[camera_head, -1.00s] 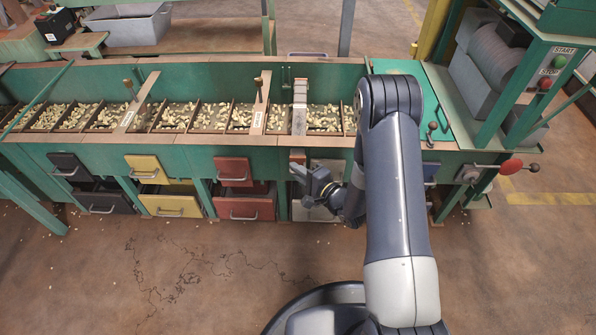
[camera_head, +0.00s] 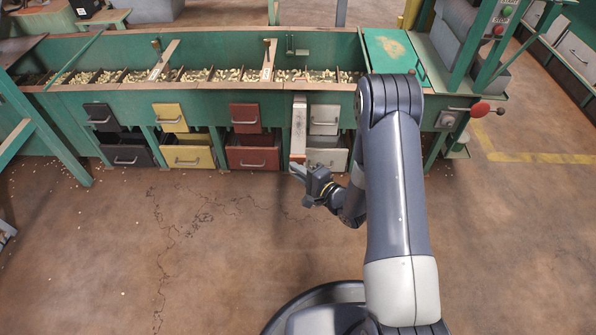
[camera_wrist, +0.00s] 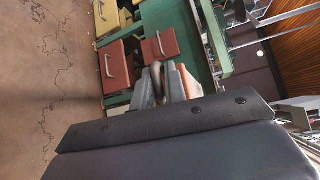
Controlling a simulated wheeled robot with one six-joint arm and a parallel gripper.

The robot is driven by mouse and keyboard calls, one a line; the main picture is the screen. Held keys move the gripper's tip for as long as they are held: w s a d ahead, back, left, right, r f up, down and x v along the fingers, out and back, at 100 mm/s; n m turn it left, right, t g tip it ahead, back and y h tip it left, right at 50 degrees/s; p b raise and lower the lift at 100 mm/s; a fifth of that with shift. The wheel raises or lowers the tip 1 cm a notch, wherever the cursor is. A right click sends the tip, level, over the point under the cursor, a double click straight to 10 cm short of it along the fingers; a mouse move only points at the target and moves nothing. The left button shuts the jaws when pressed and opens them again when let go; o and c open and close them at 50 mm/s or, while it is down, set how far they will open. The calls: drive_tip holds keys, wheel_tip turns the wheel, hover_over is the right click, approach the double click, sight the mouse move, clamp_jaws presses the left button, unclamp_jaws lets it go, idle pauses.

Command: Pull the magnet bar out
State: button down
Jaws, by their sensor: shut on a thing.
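The magnet bar (camera_head: 299,127) is a pale metal bar with a brownish near end. In the head view it shows in front of the trough's green front wall, next to the white drawers, clear of the trough's inside. My gripper (camera_head: 297,170) is at the bar's near end and is shut on it. In the wrist view the gripper (camera_wrist: 165,84) shows beyond the dark wrist housing, with its grip partly hidden and small.
The green trough (camera_head: 205,99) holds nuts in several compartments. Below it are open black, yellow, red (camera_head: 252,155) and white (camera_head: 327,155) drawers. A red-knobbed lever (camera_head: 480,109) sticks out at the right. The floor in front (camera_head: 220,250) is clear.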

drive_tip(key=shift+s+f, duration=0.3)
drive_tip(key=shift+s, duration=0.1)
drive_tip(key=c, duration=1.7)
unclamp_jaws()
drive_tip(key=shift+c, duration=0.2)
drive_tip(key=shift+o, duration=1.1)
drive_tip(key=shift+w+r, duration=0.1)
drive_tip(key=shift+w, duration=0.05)
drive_tip(key=p+v, duration=0.2)
drive_tip(key=v, duration=0.9)
drive_tip(key=shift+p, duration=0.4)
drive_tip(key=shift+a, duration=0.1)
